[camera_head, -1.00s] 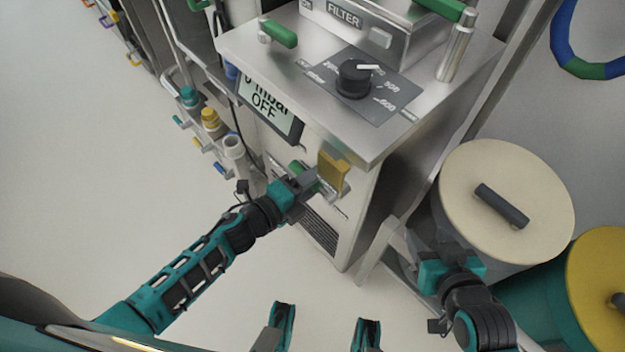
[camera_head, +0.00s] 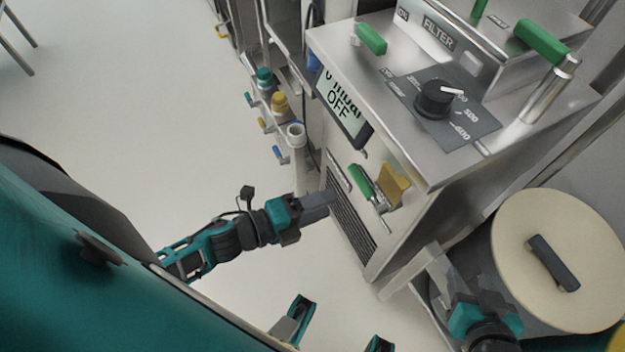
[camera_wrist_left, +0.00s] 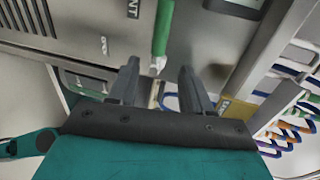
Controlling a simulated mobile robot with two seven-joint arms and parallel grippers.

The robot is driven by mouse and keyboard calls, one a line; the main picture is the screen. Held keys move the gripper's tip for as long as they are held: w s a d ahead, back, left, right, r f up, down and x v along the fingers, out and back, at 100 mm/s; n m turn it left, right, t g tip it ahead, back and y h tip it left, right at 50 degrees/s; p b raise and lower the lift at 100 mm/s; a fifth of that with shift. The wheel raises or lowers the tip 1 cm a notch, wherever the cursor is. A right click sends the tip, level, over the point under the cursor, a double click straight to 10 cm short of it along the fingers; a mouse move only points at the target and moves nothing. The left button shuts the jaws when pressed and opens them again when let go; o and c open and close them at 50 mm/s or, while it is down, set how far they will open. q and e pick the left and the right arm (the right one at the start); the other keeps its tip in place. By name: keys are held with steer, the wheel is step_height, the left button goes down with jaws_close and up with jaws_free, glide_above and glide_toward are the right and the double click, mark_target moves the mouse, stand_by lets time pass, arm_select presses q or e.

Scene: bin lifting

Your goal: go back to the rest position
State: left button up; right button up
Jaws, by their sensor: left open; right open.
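My right gripper (camera_head: 446,275) is at the lower right, beside the machine and in front of the cream-lidded bin (camera_head: 515,250). It looks empty, its fingers partly blurred against the background.
A black knob (camera_head: 434,98) and a display reading OFF (camera_head: 342,108) are on the machine. Valves with teal and yellow caps (camera_head: 279,102) stand to its left. A yellow lid (camera_head: 617,342) shows at the lower right corner. Open pale floor (camera_head: 150,110) lies at the left.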

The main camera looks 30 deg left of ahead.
arm_select(q)
steer(key=shift+v, duration=0.85)
arm_select(e)
steer(key=shift+r, duration=0.15)
arm_select(q)
steer(key=shift+w, duration=0.1)
arm_select(e)
steer(key=shift+w+a+r, duration=0.1)
steer(key=shift+w+r, duration=0.05)
steer(key=shift+w, duration=0.1)
arm_select(q)
steer(key=r+n+y+p, duration=0.1)
steer(key=n+y+p, duration=0.1)
steer(key=n, duration=0.5)
steer(key=a+r+n+g+y+p, duration=0.1)
steer(key=n+y+p, duration=0.1)
steer(key=n, duration=0.6)
steer(key=a+r+n+y+p, duration=0.1)
steer(key=r+n+y, duration=0.1)
steer(key=n, duration=0.5)
steer(key=shift+s+a+r+n+g+y+p, duration=0.15)
steer(key=shift+s+a+n+g+y+p, duration=0.1)
steer(key=shift+s+n+g+y+p, duration=0.2)
arm_select(e)
steer(key=d+r, duration=0.1)
steer(key=s+d+r, duration=0.1)
steer(key=r, duration=0.1)
steer(key=shift+r+h, duration=0.1)
steer(key=shift+h, duration=0.2)
